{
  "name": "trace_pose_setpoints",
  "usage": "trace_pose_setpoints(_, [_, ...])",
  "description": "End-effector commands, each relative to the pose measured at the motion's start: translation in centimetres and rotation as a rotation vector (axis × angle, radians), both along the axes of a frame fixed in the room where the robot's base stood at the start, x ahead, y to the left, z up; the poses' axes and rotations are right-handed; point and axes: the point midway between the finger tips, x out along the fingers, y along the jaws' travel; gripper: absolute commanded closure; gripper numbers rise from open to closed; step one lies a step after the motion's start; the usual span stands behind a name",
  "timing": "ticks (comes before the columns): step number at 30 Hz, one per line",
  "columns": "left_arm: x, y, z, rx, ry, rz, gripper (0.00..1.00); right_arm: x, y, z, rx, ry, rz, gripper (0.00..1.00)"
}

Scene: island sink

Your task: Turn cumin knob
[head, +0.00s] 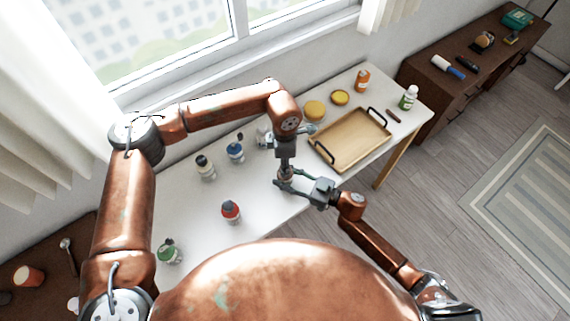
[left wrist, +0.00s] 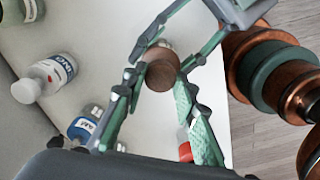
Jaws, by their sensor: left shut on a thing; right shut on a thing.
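A small jar or grinder with a round brown knob stands between my two grippers on the white table; its label is hidden, so I cannot tell whether it reads cumin. In the left wrist view the brown knob (left wrist: 161,76) sits between the fingers of my left gripper (left wrist: 160,78), which is shut on it from above. In the head view my left gripper (head: 284,167) points straight down. My right gripper (head: 285,183) comes in low from the right and is shut on the body under the knob. Most of the body is hidden by the fingers.
A wooden tray (head: 322,152) with black handles lies to the right. Bottles with blue (head: 235,152), red (head: 231,212) and green (head: 169,252) parts stand to the left. Yellow lidded jars (head: 314,110) are behind. The table (head: 195,212) is clear between the left bottles.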

Motion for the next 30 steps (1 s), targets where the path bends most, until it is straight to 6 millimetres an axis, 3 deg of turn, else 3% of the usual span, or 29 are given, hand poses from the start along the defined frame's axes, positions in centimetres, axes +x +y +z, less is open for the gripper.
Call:
trace_pose_setpoints(8, [0.1,0.1,0.0,0.001,-0.003,-0.004,0.98,-0.1,0.0,0.0,0.0,0.0,0.001,0.87])
trace_pose_setpoints(9, [0.1,0.1,0.0,0.001,-0.003,-0.004,0.72,-0.1,0.0,0.0,0.0,0.0,0.001,0.87])
trace_pose_setpoints(16, [0.1,0.1,0.0,0.001,-0.002,-0.003,0.56,0.0,0.0,0.0,0.0,0.0,0.001,0.87])
trace_pose_setpoints(26, [0.1,0.0,0.2,0.0,-0.002,-0.004,0.55,0.0,0.0,0.0,0.0,0.0,0.0,0.87])
trace_pose_setpoints(30, [0.2,0.0,1.8,0.0,-0.005,-0.003,0.55,0.0,0.0,0.0,-0.001,0.0,0.0,0.87])
